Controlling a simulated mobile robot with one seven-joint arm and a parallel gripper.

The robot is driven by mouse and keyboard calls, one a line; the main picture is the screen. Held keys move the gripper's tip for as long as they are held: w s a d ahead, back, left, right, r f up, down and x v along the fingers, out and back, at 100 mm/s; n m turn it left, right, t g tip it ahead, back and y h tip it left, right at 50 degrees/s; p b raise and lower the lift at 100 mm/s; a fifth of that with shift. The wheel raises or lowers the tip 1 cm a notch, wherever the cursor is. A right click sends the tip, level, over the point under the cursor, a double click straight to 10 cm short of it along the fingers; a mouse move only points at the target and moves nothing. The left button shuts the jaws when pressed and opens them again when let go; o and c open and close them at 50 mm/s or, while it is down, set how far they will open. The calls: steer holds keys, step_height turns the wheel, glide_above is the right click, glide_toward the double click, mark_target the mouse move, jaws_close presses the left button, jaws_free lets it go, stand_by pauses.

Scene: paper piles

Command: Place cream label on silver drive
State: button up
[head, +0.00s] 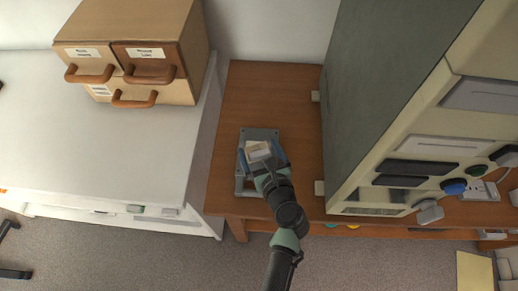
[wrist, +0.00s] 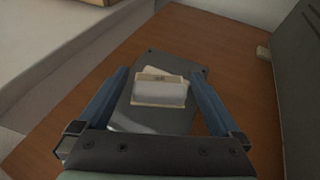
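The silver drive (head: 262,133) is a flat grey slab on the brown wooden table; it also shows in the wrist view (wrist: 168,119). The cream label (wrist: 160,90) has cream edges and a pale grey face, and appears over the drive. In the head view the label (head: 257,151) is partly covered by my gripper. My gripper (wrist: 158,76) is open, with one blue finger on each side of the label and visible gaps between. Another pale piece shows just behind the label, partly hidden. I cannot tell whether the label touches the drive.
A tall grey-and-cream cabinet (head: 385,95) stands close on the right of the table (head: 272,88). A white cabinet (head: 120,140) with a brown drawer box (head: 135,50) is on the left. Bare wood lies behind the drive.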

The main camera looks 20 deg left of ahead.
steer(key=shift+r, duration=0.1)
steer(key=shift+s+d+r, duration=0.15)
steer(key=shift+s, duration=0.05)
steer(key=p+v, duration=0.2)
steer(key=v, duration=1)
steer(key=w+d+r+n+t+h, duration=0.1)
steer(key=w+r+n+t, duration=0.1)
steer(key=w+r+n, duration=0.5)
steer(key=w+d+r+n+t+h, duration=0.1)
steer(key=w+r+n+t, duration=0.15)
steer(key=r, duration=0.95)
steer(key=w+r+n+t+h, duration=0.1)
steer(key=w+r+n, duration=0.45)
steer(key=r, duration=0.35)
step_height(320, 180, up, 17)
steer(key=s+n+t+h, duration=0.1)
steer(key=s+n+t, duration=0.1)
steer(key=n+t, duration=0.4)
steer(key=s+r+n+t+h, duration=0.1)
steer(key=s+r+n, duration=0.3)
steer(key=r, duration=0.5)
steer(key=s+d+r+n+t+h, duration=0.1)
steer(key=s+r+n+t+h, duration=0.1)
steer(key=s+r, duration=0.6)
step_height(320, 180, up, 2)
steer(key=shift+d+r+n+t+h, duration=0.1)
steer(key=shift+d+n+t+h, duration=0.2)
steer(key=shift+n+t, duration=0.7)
